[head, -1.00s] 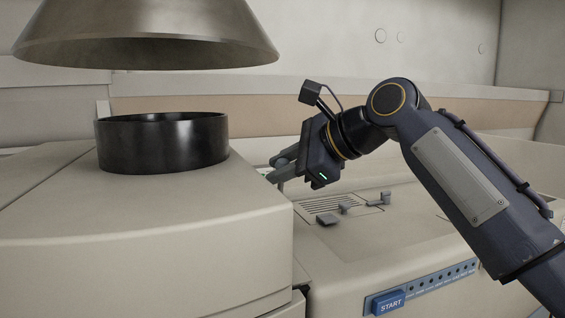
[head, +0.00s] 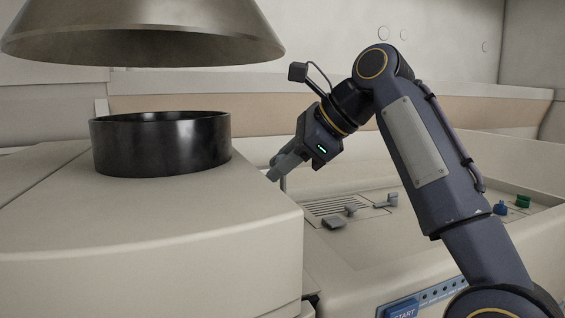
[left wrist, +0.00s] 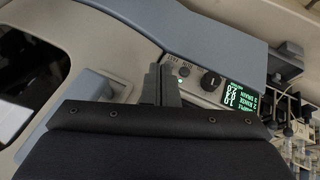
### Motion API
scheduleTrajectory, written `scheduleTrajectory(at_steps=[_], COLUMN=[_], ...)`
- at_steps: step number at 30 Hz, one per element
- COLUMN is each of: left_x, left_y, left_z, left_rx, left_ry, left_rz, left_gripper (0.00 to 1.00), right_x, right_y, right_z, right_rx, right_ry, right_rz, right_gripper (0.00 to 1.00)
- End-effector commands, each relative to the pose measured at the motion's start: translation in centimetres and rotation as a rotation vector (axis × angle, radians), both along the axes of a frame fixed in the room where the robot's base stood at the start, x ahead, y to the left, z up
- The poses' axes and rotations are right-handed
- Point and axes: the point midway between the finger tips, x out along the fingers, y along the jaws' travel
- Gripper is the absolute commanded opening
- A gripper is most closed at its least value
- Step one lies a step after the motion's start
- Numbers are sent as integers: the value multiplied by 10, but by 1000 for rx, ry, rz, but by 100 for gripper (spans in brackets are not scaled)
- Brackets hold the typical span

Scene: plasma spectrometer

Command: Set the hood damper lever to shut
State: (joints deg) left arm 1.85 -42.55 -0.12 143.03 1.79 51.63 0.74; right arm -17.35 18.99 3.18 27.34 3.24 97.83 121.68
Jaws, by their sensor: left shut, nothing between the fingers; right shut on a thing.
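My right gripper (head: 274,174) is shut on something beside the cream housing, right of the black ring. The thing between its fingers is mostly hidden by the fingers and the housing edge. A thin pale upright piece (head: 283,185) shows just below the fingers; I cannot tell whether it is the damper lever. The metal hood (head: 140,40) hangs above the black ring (head: 160,145). My left gripper (left wrist: 168,72) shows only in the left wrist view, shut and empty near a grey-blue panel.
Right of the housing (head: 150,215), a lower deck holds a slotted vent (head: 330,207) and small grey levers (head: 385,201). A blue START button (head: 402,309) is at the front. Blue (head: 501,208) and green (head: 522,201) pieces sit at right. The left wrist view shows a green display (left wrist: 243,95) and a dark knob (left wrist: 210,81).

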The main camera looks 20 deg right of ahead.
Motion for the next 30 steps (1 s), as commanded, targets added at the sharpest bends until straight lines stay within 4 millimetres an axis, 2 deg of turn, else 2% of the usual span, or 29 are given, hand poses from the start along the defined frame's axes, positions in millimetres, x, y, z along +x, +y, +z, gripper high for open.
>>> scheduleTrajectory(at_steps=[2,3,7,17,30], left_x=[0,0,0,0,0], left_y=[0,0,0,0,0], left_z=[0,0,0,0,0], left_rx=[0,0,0,0,0], left_ry=[0,0,0,0,0], left_rz=[0,0,0,0,0], left_gripper=[0,0,0,0,0], right_x=[0,1,0,0,-18], right_y=[0,0,0,-1,-20], right_z=[0,-1,0,1,26], right_rx=[-1,-1,0,0,1], right_ry=[2,2,1,0,-3], right_rz=[-2,-2,-1,-1,-3], right_gripper=[0,27,44,45,45])
